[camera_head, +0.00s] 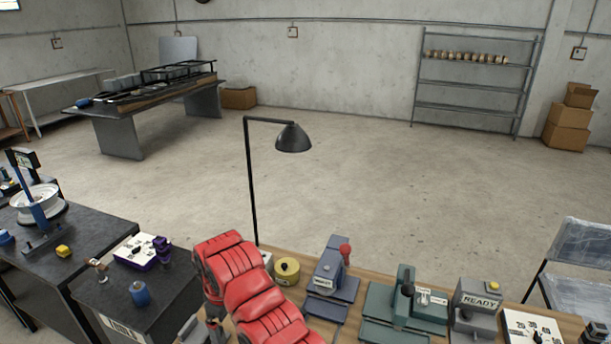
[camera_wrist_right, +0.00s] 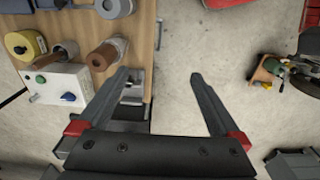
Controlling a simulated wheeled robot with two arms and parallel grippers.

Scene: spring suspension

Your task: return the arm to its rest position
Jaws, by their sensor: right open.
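My right gripper (camera_wrist_right: 160,88) shows in the right wrist view with its two dark fingers spread wide apart and nothing between them. It hangs over the edge of the wooden workbench (camera_wrist_right: 143,45), with the concrete floor visible below and between the fingers. In the head view I cannot make out the right gripper clearly. My left gripper is not in either view.
In the wrist view, a white control box (camera_wrist_right: 60,84) and a brown cylinder (camera_wrist_right: 103,55) stand on the bench left of the fingers.

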